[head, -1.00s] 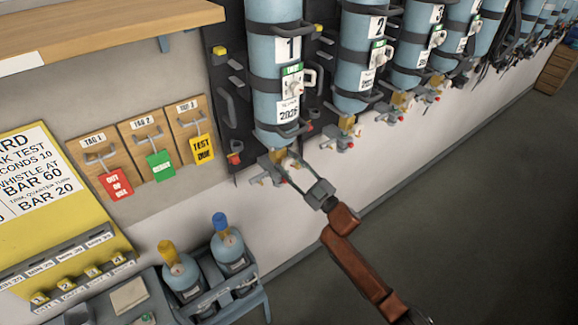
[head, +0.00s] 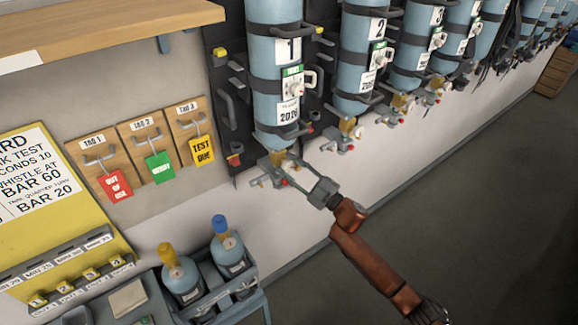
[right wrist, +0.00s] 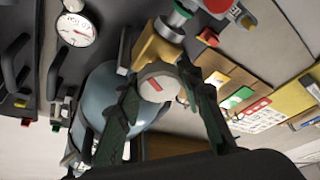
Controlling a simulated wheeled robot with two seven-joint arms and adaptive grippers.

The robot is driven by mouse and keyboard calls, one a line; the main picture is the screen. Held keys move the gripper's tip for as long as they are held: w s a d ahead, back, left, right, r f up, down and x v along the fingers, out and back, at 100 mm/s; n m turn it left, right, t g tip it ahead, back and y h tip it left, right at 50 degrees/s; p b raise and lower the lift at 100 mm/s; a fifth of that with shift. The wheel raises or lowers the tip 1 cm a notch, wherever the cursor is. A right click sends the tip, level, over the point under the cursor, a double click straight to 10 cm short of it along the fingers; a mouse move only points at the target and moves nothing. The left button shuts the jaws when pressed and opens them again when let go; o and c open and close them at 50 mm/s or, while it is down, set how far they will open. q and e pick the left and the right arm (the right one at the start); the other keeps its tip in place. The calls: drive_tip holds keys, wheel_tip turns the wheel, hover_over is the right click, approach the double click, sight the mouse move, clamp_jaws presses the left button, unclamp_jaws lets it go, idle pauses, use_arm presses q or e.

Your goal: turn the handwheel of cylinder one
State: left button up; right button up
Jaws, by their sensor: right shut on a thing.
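Cylinder one (head: 276,115) is a light blue tank with a "1" label, strapped to the dark wall board. Its valve (head: 270,172) is at the lower end. My right gripper (head: 294,168) reaches it from the lower right. In the right wrist view the handwheel (right wrist: 158,84) is a pale round knob with a red mark on its face, on a brass valve body (right wrist: 158,47). The fingers of my right gripper (right wrist: 170,92) stand on both sides of the handwheel and are shut on it. My left gripper is not in view.
Cylinder two (head: 362,60) and more cylinders hang along the wall to the right. Tag boards (head: 145,145) and a yellow sign (head: 45,215) are at the left. A trolley with two small bottles (head: 228,245) stands below. A gauge (right wrist: 76,30) shows near the valve.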

drive_tip(key=o, duration=1.2)
drive_tip(key=shift+c, duration=0.2)
drive_tip(key=shift+d, duration=0.1)
drive_tip(key=v, duration=1.2)
idle(5.3)
